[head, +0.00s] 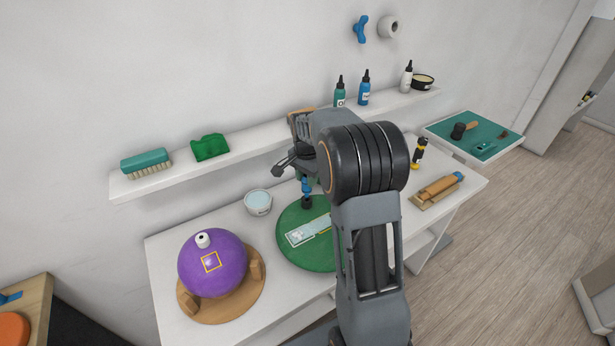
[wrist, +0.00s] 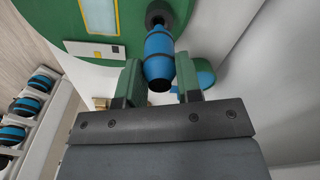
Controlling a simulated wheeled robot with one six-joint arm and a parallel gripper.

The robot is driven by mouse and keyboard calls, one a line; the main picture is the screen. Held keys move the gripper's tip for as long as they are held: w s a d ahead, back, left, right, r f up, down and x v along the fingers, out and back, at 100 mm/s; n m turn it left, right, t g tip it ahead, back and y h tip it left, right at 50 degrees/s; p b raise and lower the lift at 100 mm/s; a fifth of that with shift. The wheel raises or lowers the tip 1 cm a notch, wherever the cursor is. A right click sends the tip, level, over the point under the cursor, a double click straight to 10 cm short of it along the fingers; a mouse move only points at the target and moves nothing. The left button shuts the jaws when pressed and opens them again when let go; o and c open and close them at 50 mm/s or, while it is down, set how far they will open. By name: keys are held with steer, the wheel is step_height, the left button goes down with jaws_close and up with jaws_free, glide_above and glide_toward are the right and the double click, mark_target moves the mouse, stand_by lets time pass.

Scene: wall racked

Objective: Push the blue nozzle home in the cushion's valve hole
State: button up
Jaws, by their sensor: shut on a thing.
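The green round cushion (head: 290,252) lies flat on the white table, with a pale yellow-edged patch on top. Its dark valve (head: 307,202) stands at the far edge, and also shows at the top of the wrist view (wrist: 158,13). My gripper (wrist: 158,78) is shut on the blue nozzle (wrist: 158,45), which sits between its two green fingers. The nozzle (head: 305,186) stands above the valve in the head view, its lower end at the valve's mouth. How deep it sits in the hole I cannot tell. My arm hides part of the cushion and most of the gripper.
A purple ball (head: 225,280) with a white valve rests on a wooden stand to the left. A white bowl (head: 258,203) stands close to the valve's left. The wall shelf (head: 240,152) with a brush, green cloth and bottles runs behind. An orange tool (head: 440,188) lies right.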

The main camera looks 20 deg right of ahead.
steer(key=shift+f, duration=0.2)
steer(key=shift+f+b, duration=1.15)
steer(key=shift+f, duration=0.5)
steer(key=o, duration=1)
steer(key=r, duration=0.7)
steer(key=r+b, duration=0.1)
steer(key=r, duration=0.5)
steer(key=shift+s+a+r, duration=0.15)
steer(key=shift+a+r, duration=0.05)
steer(key=shift+r, duration=0.15)
